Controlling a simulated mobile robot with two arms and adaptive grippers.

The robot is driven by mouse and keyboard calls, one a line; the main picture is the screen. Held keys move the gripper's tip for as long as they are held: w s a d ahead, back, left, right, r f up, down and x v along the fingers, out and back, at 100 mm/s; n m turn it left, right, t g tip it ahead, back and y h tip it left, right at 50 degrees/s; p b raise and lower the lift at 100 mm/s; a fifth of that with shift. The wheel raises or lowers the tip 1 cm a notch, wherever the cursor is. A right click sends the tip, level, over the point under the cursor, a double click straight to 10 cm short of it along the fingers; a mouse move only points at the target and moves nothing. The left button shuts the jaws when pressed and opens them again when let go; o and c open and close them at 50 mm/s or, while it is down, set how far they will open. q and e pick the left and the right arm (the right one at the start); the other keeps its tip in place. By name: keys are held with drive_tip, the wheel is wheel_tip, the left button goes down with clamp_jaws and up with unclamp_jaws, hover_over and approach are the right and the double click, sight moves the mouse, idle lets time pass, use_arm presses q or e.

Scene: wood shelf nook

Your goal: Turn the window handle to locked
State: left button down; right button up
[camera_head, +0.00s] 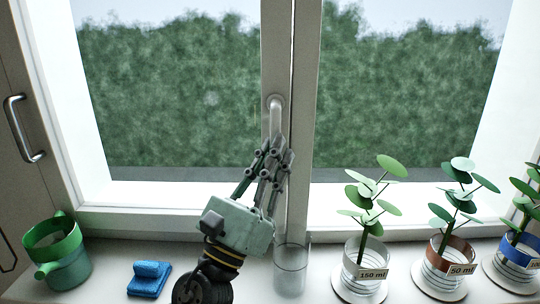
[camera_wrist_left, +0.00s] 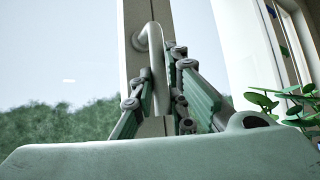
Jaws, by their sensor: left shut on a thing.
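The window handle (camera_head: 275,118) is a light grey lever on the middle frame of the window. In the head view it hangs down from its pivot, close to vertical. My left gripper (camera_head: 276,149) reaches up from below, and its fingers are closed around the lower part of the lever. The left wrist view also shows the handle (camera_wrist_left: 155,52), its grip running down between the fingers of my left gripper (camera_wrist_left: 160,90). The fingers hide part of the handle's lower end. My right gripper is in neither view.
On the sill stand a green watering can (camera_head: 68,268), a blue sponge-like item (camera_head: 149,279) and a clear glass (camera_head: 291,270) just right of my left wrist. Several potted plants with volume labels, one marked 150 ml (camera_head: 361,277), line the right. A cabinet handle (camera_head: 24,128) is at far left.

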use_arm(q)
drive_tip(key=c, duration=2.1)
unclamp_jaws()
drive_tip(key=shift+s+d+m+g+h, duration=0.3)
drive_tip(key=shift+s+d+h, duration=0.1)
drive_tip(key=shift+d, duration=0.05)
drive_tip(key=o, duration=0.4)
drive_tip(key=shift+s+d+r, duration=0.1)
drive_tip(key=shift+s+r, duration=0.05)
drive_tip(key=shift+s, duration=0.1)
drive_tip(key=shift+c, duration=0.2)
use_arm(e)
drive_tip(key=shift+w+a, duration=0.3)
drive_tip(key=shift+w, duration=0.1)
use_arm(q)
drive_tip(key=v, duration=1.2)
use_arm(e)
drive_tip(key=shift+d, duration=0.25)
